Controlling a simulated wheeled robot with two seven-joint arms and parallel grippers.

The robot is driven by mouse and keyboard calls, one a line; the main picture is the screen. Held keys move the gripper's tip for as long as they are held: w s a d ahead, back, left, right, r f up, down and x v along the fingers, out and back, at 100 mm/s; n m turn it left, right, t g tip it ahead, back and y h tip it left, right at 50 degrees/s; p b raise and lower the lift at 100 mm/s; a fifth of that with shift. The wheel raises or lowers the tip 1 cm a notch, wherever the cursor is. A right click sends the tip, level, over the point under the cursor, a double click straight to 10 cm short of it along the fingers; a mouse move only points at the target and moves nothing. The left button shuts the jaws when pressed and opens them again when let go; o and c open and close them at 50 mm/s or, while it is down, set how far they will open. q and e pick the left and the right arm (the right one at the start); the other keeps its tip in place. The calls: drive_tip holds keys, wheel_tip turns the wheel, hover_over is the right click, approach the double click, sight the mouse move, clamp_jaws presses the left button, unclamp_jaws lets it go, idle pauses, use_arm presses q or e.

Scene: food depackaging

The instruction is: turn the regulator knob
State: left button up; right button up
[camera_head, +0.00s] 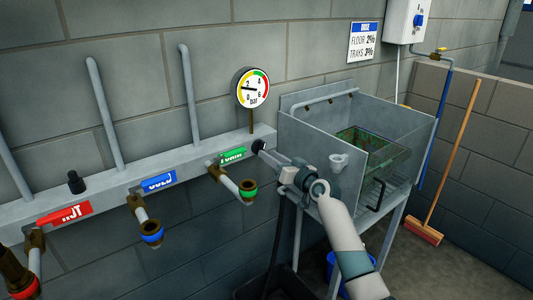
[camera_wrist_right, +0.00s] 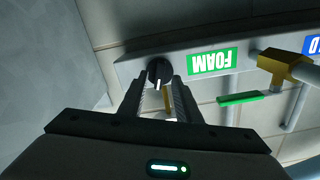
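The regulator knob (camera_head: 258,146) is a dark round knob at the right end of the grey rail, beside the green FOAM label. In the right wrist view the knob (camera_wrist_right: 158,70) has a pale pointer mark toward the bottom of the picture. My right gripper (camera_head: 266,152) reaches it from the right. In the right wrist view my gripper (camera_wrist_right: 158,80) is open, with one finger on each side of the knob and the tips close to it. I cannot tell whether they touch it. My left gripper is not in view.
A round gauge (camera_head: 252,88) stands above the knob. The rail (camera_head: 110,200) carries red, blue and green labelled valves to the left. A grey sink (camera_head: 300,135) with a green crate (camera_head: 375,148) stands right of the knob. A broom (camera_head: 452,165) leans farther right.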

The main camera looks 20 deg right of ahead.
sight(260, 148)
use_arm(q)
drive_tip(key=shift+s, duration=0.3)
use_arm(e)
drive_tip(key=x, duration=0.2)
drive_tip(key=shift+w+a, duration=0.1)
drive_tip(key=shift+w, duration=0.25)
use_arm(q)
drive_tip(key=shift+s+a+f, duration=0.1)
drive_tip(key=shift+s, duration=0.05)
use_arm(e)
drive_tip(key=shift+c, duration=0.2)
clamp_jaws()
